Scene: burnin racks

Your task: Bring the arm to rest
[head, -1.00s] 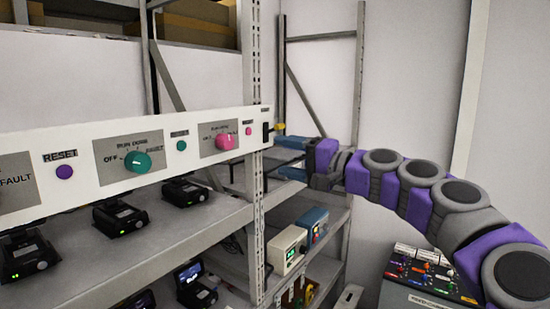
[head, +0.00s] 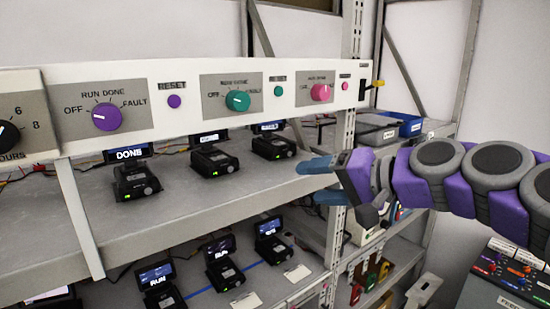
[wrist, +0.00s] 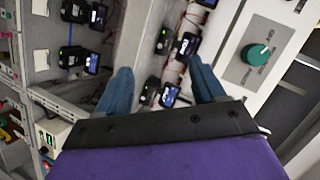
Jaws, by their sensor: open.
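My gripper (head: 318,181) is in the right half of the head view, in front of the rack's upper shelf edge and below the white control panel (head: 205,100). Its two blue fingers point left and stand apart, with nothing between them. My purple and grey arm stretches in from the right edge. In the wrist view the blue fingers (wrist: 160,88) are spread, with the shelf devices seen beyond them and a green knob (wrist: 258,54) on the panel to the right.
Several black devices (head: 211,160) with small screens stand on the upper shelf, and more (head: 222,262) on the lower one. A rack post (head: 335,240) is just behind the gripper. A grey box with coloured knobs (head: 510,275) is at the lower right.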

